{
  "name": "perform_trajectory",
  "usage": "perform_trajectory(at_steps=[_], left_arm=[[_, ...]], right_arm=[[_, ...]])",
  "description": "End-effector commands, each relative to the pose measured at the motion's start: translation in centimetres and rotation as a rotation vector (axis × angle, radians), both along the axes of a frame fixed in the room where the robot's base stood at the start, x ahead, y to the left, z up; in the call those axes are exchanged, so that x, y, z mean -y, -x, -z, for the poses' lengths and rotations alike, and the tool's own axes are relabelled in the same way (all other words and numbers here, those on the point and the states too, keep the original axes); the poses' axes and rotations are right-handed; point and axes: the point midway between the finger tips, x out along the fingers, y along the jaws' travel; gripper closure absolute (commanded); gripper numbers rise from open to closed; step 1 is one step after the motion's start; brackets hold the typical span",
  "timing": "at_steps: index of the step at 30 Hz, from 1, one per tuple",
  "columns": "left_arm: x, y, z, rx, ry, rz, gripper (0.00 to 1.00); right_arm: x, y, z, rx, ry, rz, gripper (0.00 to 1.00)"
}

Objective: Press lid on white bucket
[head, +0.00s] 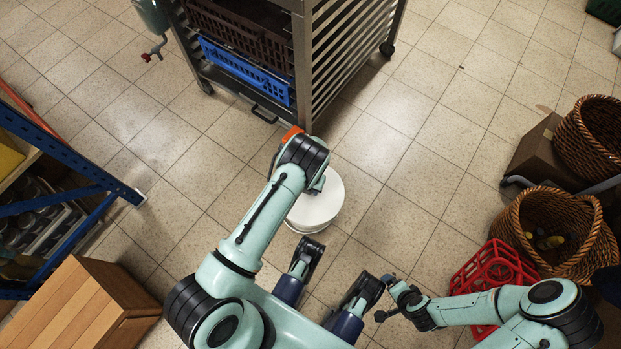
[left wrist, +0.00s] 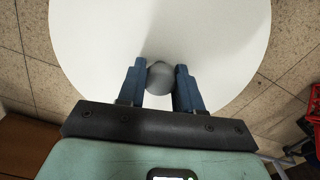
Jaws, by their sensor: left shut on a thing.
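A white round lid (left wrist: 90,40) with a grey knob (left wrist: 160,76) fills most of the left wrist view. My left gripper (left wrist: 160,70) is shut on the knob, one blue finger on each side. In the head view the white lid (head: 322,205) shows partly beneath my left wrist, which hides the knob and fingers. A strip of white side below its edge may be the bucket; I cannot tell whether the lid is fully seated. My right gripper (head: 384,298) is empty, its fingers apart, away to the right of the lid.
A metal rack (head: 345,50) with brown and blue crates (head: 245,70) stands just beyond the lid. A wooden box (head: 90,305) and blue shelf (head: 60,200) are left. A red crate (head: 490,268) and wicker baskets (head: 555,230) are right. Tiled floor between is clear.

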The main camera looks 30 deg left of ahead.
Motion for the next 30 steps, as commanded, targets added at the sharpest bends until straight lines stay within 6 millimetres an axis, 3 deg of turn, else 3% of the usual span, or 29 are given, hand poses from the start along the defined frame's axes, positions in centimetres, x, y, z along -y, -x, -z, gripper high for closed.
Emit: perform_trajectory(at_steps=[30], left_arm=[[-0.01,0.0,0.61,0.001,0.0,0.0,0.97]], right_arm=[[0.0,-0.07,0.86,-0.002,0.0,0.0,0.07]])
